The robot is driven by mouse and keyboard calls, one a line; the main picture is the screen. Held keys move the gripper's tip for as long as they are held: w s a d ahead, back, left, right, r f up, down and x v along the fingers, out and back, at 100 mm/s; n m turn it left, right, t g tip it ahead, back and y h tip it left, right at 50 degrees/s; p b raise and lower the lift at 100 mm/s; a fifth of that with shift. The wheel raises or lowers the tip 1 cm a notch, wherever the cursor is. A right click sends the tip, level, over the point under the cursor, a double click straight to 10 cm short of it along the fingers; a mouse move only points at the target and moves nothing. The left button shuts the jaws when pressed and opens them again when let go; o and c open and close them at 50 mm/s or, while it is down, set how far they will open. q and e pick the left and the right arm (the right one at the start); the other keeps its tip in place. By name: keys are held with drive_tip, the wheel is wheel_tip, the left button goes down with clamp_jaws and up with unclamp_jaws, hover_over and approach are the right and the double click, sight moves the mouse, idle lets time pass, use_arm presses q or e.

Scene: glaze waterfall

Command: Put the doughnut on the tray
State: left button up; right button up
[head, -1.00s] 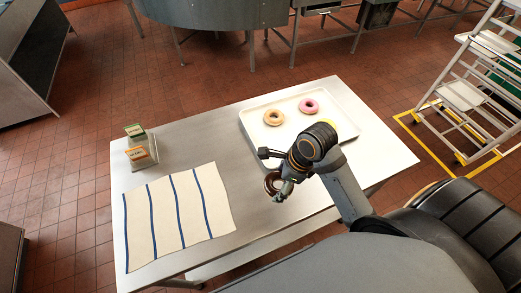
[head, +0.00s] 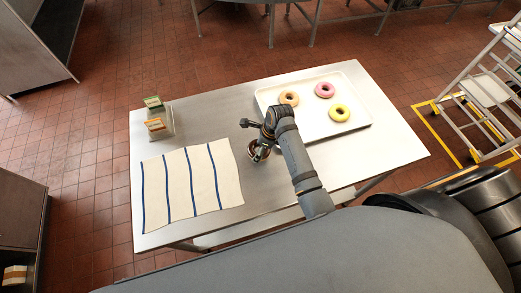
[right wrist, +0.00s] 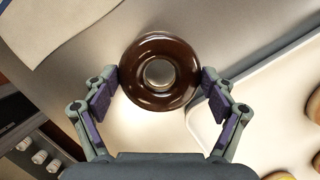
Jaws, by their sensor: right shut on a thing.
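A chocolate-glazed doughnut (right wrist: 160,99) is between the two fingers of my right gripper (right wrist: 160,82), with a pad against each side. In the head view the doughnut (head: 262,155) is small and partly hidden by the gripper. It is left of the tray, over the steel table; its exact height is hard to tell. The white tray (head: 345,75) is at the back right of the table and its edge also shows at the right of the right wrist view (right wrist: 222,112). My left gripper is not in view.
The tray holds a tan doughnut (head: 289,92), a pink one (head: 325,83) and a yellow one (head: 340,106). Its front left part is bare. A striped cloth (head: 180,190) lies at the table's left. A small card stand (head: 158,119) is behind the cloth.

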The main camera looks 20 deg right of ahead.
wheel_tip(320, 180, down, 2)
drive_tip(key=shift+f+p, duration=0.15)
drive_tip(key=shift+p, duration=0.3)
drive_tip(key=shift+f, duration=0.2)
drive_tip(key=o, duration=1)
drive_tip(key=b+v, duration=0.2)
drive_tip(key=v, duration=1)
